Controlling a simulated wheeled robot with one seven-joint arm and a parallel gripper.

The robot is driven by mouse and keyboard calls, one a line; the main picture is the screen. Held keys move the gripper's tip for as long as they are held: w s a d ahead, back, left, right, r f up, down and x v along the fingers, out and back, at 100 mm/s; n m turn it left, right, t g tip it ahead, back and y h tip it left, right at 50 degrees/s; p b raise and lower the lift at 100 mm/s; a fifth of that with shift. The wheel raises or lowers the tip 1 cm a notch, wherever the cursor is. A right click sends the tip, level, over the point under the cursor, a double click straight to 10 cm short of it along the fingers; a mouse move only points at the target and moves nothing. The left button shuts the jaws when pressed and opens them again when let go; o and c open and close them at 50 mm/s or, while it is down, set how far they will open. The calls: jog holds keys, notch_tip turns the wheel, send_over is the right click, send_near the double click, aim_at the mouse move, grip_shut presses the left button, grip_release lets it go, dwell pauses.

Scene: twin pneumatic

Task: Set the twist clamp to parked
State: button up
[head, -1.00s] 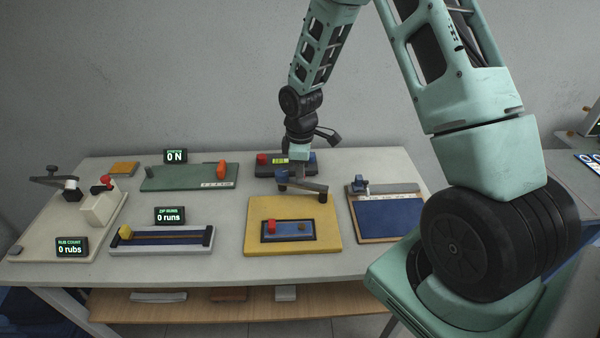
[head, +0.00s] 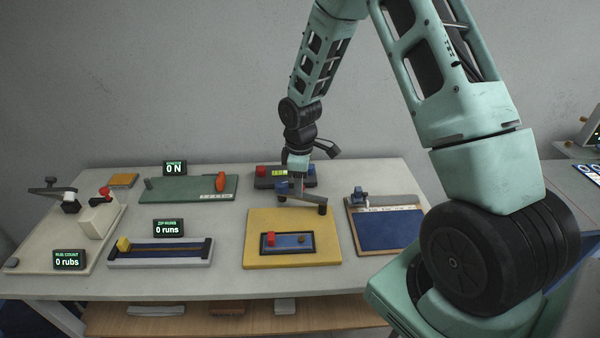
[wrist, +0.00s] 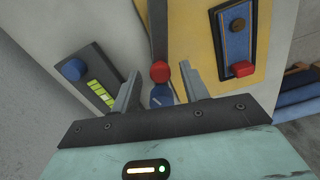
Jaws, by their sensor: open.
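The twist clamp, with a blue body (head: 282,188) and a dark bar (head: 308,203), stands at the back of the yellow board (head: 262,254). The bar reaches to the right over the board. In the wrist view a red knob (wrist: 160,71) and a blue part (wrist: 162,95) show between my fingers, with the dark bar (wrist: 156,25) running beyond. My gripper (head: 297,181) is over the clamp. Its two fingers (wrist: 158,88) are open, one on each side of the knob, with gaps showing. Whether they touch the blue part I cannot tell.
A dark device (head: 262,183) with a green level sits just behind the clamp. A blue panel (head: 390,230) is to the right. The front table edge is clear.

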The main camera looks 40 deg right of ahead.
notch_tip(320, 180, up, 17)
jog(key=b, duration=0.2)
jog(key=shift+r+b, duration=0.15)
jog(key=shift+b, duration=0.15)
dwell(0.4)
